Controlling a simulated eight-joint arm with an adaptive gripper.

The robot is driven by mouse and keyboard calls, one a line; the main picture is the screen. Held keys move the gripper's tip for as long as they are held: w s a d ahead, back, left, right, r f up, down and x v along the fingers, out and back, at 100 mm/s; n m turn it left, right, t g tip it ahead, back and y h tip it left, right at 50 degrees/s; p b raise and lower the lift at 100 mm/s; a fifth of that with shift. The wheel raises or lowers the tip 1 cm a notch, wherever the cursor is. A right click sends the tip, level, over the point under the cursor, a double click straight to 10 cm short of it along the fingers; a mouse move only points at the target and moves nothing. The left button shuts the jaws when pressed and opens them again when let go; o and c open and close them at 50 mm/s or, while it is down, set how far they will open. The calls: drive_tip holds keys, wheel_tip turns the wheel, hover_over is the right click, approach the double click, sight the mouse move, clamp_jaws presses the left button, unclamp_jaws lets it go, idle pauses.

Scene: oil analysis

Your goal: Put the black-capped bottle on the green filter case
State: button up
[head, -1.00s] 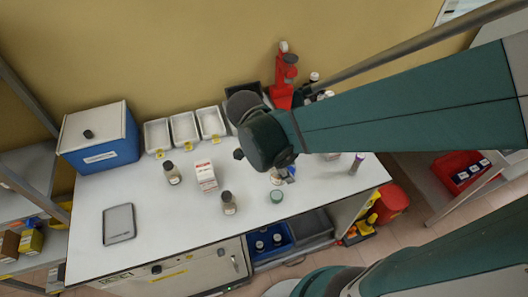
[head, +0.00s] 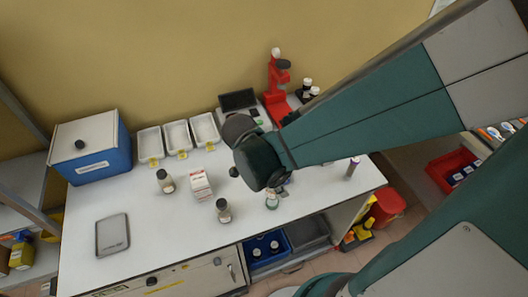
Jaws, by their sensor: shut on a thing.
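My gripper (head: 281,186) is mostly hidden under the dark wrist of my arm, over the right part of the white bench. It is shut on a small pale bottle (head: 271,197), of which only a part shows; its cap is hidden. The green filter case (head: 272,206) is at the bottle's lower end and mostly covered by it in this view. I cannot tell whether the bottle touches the case. Two other dark-capped bottles stand upright on the bench, one at the left (head: 165,182) and one near the front (head: 223,211).
A white and red box (head: 201,186) stands between those bottles. White trays (head: 177,136), a blue box (head: 93,150) and a red stand (head: 277,92) line the back. A grey tablet (head: 112,236) lies front left.

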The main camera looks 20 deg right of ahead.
drive_tip(key=shift+f, duration=0.4)
drive_tip(key=shift+f+b, duration=0.5)
drive_tip(key=shift+f, duration=1.6)
drive_tip(key=shift+f, duration=0.15)
drive_tip(key=o, duration=1)
drive_tip(key=shift+c, duration=0.2)
drive_tip(key=shift+r, duration=0.2)
drive_tip(key=shift+p+v, duration=1.1)
drive_tip(key=shift+v, duration=4.9)
